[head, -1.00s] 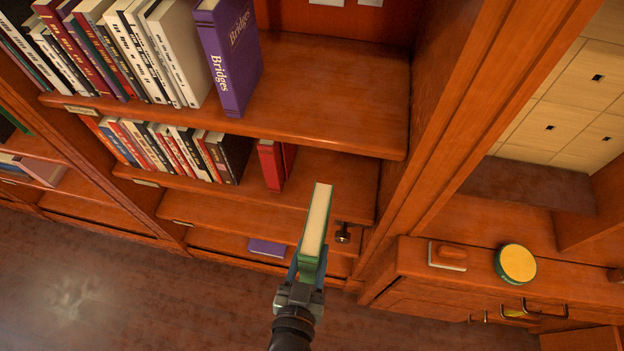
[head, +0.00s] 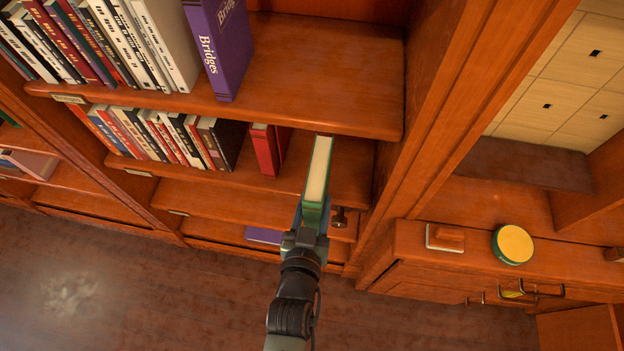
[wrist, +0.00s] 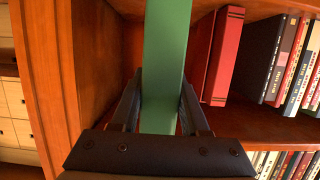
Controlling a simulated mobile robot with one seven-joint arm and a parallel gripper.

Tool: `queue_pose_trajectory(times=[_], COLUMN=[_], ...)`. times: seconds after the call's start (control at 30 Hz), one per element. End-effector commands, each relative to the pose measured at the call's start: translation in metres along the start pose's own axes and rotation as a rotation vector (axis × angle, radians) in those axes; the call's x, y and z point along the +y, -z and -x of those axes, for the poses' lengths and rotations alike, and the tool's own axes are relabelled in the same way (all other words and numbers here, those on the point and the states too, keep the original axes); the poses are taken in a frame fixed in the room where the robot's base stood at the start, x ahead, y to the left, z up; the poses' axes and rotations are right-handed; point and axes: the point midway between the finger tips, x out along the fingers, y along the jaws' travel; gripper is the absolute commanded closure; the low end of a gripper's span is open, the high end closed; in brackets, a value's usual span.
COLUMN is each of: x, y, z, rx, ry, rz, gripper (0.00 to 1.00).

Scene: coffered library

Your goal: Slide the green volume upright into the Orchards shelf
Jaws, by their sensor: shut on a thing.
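My gripper (head: 312,215) is shut on the green volume (head: 317,183), with its cream page edges facing up toward the head camera. In the wrist view the green volume (wrist: 166,65) stands between the two fingers of my gripper (wrist: 160,112). Its far end reaches the front of the second shelf (head: 345,174), to the right of a red book (head: 265,150). In the wrist view the red book (wrist: 224,55) stands beside it, with a gap between them. I cannot tell how far the volume is inside the shelf. No label reading Orchards is legible.
A purple Bridges book (head: 218,50) stands on the shelf above. Several books (head: 165,137) lean left of the red book. A wooden upright (head: 440,120) bounds the shelf at right. A round yellow-topped tin (head: 514,244) sits right.

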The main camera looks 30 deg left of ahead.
Motion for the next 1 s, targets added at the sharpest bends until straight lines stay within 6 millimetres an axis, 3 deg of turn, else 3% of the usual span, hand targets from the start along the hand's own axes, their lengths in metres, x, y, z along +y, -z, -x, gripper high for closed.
queue_pose_trajectory(times=[1.0], x=[0.000], y=[0.027], z=[-0.093], rx=[0.011], ry=[0.001], rz=[0.000], gripper=[1.00])
